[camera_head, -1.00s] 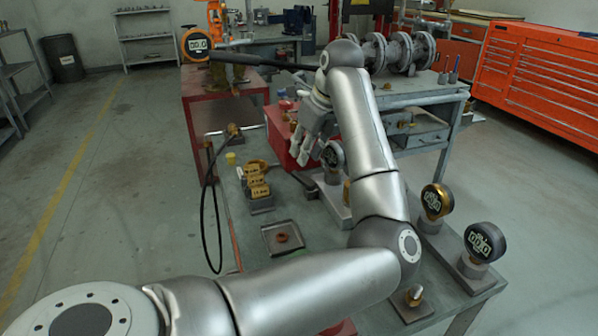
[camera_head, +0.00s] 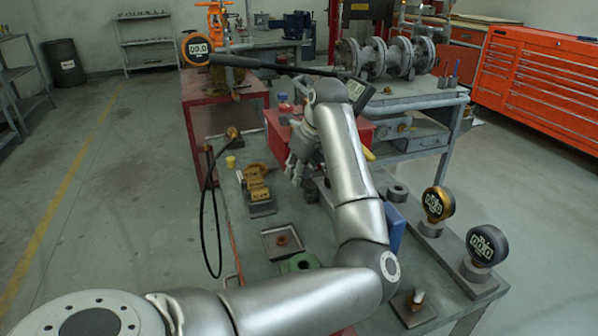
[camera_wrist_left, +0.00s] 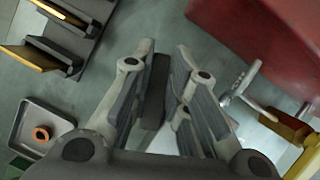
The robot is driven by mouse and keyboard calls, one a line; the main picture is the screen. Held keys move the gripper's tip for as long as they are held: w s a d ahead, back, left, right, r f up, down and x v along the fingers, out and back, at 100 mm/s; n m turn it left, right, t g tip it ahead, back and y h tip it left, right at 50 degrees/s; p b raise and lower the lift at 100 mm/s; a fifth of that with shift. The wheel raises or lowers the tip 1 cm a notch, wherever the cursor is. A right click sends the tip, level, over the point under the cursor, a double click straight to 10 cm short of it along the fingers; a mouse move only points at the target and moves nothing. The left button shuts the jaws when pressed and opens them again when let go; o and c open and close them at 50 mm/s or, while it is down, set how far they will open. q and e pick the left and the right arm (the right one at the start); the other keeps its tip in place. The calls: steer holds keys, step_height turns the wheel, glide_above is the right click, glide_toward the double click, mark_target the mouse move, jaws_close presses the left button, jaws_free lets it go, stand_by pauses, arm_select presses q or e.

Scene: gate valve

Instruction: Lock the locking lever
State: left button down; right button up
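My left gripper (camera_head: 298,168) points down over the grey-green workbench (camera_head: 235,210), beside the red box (camera_head: 280,133). In the left wrist view its fingers (camera_wrist_left: 166,50) are spread, with a gap between them. A dark upright block (camera_wrist_left: 155,90) shows in that gap; I cannot tell whether a finger touches it. A small grey lever-like part (camera_wrist_left: 243,88) with a thin rod lies to the right of the fingers, apart from them, near the red box (camera_wrist_left: 265,40). I cannot tell for certain whether it is the locking lever. My right gripper is out of view.
A tray (camera_head: 283,241) holds an orange-brown ring. Yellow-topped blocks (camera_head: 257,186) stand left of the gripper. Gauges (camera_head: 437,203) stand on the right side. A long black bar (camera_head: 275,66) crosses behind my arm. A black hose (camera_head: 211,215) hangs at the bench's left edge.

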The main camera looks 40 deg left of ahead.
arm_select(q)
steer(key=shift+w+m, duration=0.15)
steer(key=shift+m, duration=0.25)
steer(key=shift+w+m, duration=0.1)
steer(key=shift+m, duration=0.2)
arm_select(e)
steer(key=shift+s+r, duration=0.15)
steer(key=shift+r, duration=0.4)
